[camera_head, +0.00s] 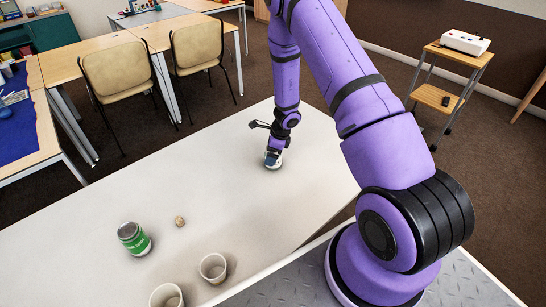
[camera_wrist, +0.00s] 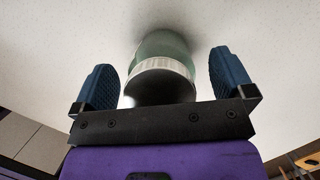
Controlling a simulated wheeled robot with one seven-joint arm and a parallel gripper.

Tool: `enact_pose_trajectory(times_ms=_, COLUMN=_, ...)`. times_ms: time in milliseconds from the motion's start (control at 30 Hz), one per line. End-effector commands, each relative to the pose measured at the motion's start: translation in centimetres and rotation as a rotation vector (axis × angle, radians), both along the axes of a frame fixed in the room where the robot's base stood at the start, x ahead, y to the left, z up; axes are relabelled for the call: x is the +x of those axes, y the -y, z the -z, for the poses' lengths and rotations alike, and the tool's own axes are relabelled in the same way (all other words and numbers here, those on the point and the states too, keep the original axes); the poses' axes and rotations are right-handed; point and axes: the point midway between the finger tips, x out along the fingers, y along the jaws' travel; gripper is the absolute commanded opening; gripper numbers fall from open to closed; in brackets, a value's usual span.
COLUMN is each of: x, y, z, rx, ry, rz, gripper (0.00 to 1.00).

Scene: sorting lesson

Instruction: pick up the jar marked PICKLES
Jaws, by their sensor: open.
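A jar with a white lid and a greenish body (camera_wrist: 163,45) stands on the white table in the wrist view; no marking on it can be read. My gripper (camera_wrist: 162,62) is open, with one blue finger on each side of the jar and gaps between fingers and lid. In the head view my gripper (camera_head: 273,158) is low over the table, and it mostly hides the jar there. A second jar with a green label (camera_head: 134,239) is at the left of the table, apart from my gripper; its label cannot be read for sure.
Two pale cups, one (camera_head: 213,267) and another (camera_head: 166,296), stand at the table's near edge. A small brown lump (camera_head: 179,221) lies by the green-labelled jar. The white table (camera_head: 200,190) is clear around my gripper. Chairs (camera_head: 120,72) stand beyond it.

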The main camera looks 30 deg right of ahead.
Motion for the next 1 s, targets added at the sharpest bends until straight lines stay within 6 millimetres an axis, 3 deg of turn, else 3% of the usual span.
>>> enact_pose_trajectory(times_ms=200, x=0.0, y=0.0, z=0.1, rx=0.0, ry=0.0, rz=0.0, gripper=1.0)
enact_pose_trajectory(times_ms=467, x=0.0, y=0.0, z=0.1, rx=0.0, ry=0.0, rz=0.0, gripper=0.43)
enact_pose_trajectory(times_ms=767, x=0.0, y=0.0, z=-0.1, rx=0.0, ry=0.002, rz=-0.001, gripper=0.43)
enact_pose_trajectory(times_ms=1000, x=0.1, y=0.0, z=-1.4, rx=0.0, ry=0.002, rz=-0.001, gripper=0.43)
